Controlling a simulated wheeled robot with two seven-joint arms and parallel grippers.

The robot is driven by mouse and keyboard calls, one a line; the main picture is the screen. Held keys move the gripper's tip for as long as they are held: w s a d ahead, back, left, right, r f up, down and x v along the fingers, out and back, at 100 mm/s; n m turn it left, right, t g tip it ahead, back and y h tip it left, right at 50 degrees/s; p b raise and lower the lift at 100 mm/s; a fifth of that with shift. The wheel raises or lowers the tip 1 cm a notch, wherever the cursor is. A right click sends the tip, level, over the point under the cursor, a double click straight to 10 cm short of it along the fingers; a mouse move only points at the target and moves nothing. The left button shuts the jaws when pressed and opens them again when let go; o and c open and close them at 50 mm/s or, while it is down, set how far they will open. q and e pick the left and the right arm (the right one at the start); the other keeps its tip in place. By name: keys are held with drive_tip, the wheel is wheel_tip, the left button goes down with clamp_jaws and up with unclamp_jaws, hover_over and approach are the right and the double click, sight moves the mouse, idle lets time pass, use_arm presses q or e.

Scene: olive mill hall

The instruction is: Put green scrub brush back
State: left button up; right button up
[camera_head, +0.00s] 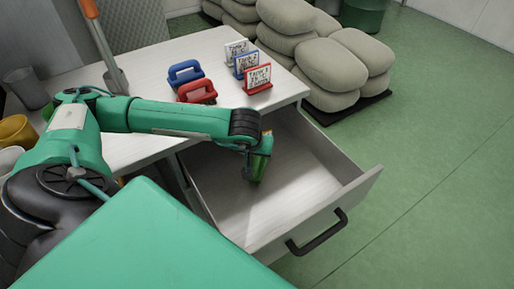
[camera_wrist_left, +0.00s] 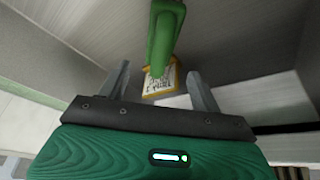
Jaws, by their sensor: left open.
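My left arm reaches over the table into the open drawer (camera_head: 310,184). In the left wrist view my left gripper (camera_wrist_left: 160,88) is open, its two grey fingers spread apart. A bright green handle (camera_wrist_left: 162,40), seemingly the green scrub brush, shows in line with the gap between the fingers. Behind it is a yellow-edged card with writing (camera_wrist_left: 161,80), too blurred to read. In the head view a green piece (camera_head: 259,166) shows at the arm's end, inside the drawer. A blue brush (camera_head: 185,72) and a red brush (camera_head: 197,91) sit on the white table (camera_head: 150,62). My right gripper is not in view.
Red (camera_head: 258,77), blue (camera_head: 245,64) and white (camera_head: 235,49) label cards stand by the brushes. A grey cup (camera_head: 27,88) and a yellow cup (camera_head: 16,131) are at the left. Stacked sacks (camera_head: 327,63) lie behind. The drawer's right part and the green floor (camera_head: 430,140) are clear.

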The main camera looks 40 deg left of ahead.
use_arm(q)
drive_tip(key=v, duration=0.4)
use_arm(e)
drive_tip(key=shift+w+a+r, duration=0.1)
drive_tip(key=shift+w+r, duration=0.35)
use_arm(q)
drive_tip(key=shift+r, duration=0.1)
